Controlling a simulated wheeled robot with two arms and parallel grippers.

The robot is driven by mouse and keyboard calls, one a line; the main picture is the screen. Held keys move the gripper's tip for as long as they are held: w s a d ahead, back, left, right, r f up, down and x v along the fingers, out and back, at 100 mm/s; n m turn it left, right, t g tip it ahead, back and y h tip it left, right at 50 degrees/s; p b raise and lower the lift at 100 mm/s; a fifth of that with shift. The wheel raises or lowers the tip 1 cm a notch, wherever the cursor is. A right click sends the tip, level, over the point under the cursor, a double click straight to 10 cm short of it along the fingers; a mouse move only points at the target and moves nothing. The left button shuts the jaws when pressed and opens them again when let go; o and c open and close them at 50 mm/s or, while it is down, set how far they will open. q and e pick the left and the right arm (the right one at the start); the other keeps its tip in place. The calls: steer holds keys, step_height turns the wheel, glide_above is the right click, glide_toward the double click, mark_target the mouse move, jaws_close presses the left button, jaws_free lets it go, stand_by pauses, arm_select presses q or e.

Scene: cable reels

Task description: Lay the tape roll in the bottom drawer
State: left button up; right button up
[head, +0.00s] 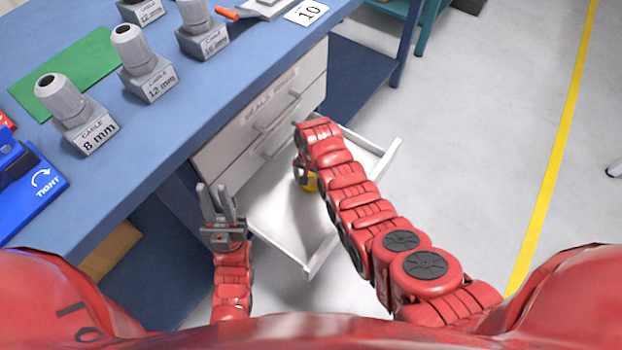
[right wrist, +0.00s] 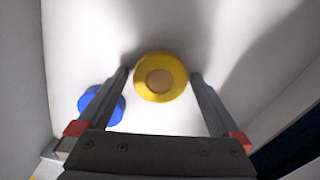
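The bottom drawer (head: 277,213) is pulled open under the workbench; its white floor fills the right wrist view. A yellow tape roll (right wrist: 139,78) with a brown core is seen in the right wrist view between the fingertips of my right gripper (right wrist: 161,73). Narrow gaps show on both sides, so the fingers look open around it. In the head view, only a bit of the yellow roll (head: 310,183) shows; my right arm hides most of it and the gripper. My left gripper (head: 219,205) is open and empty, left of the drawer.
A blue round object (right wrist: 101,104) lies in the drawer, partly behind a right finger. Closed drawers (head: 240,140) stand above. The blue bench (head: 190,105) carries grey cable glands (head: 145,75), a green mat (head: 75,75) and a blue tool (head: 25,185).

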mark_target(311, 182)
steer(key=shift+r, duration=0.35)
step_height(311, 182, up, 12)
steer(key=p, duration=0.1)
steer(key=shift+f, duration=0.15)
steer(key=shift+s+f, duration=0.1)
stand_by(0.4)
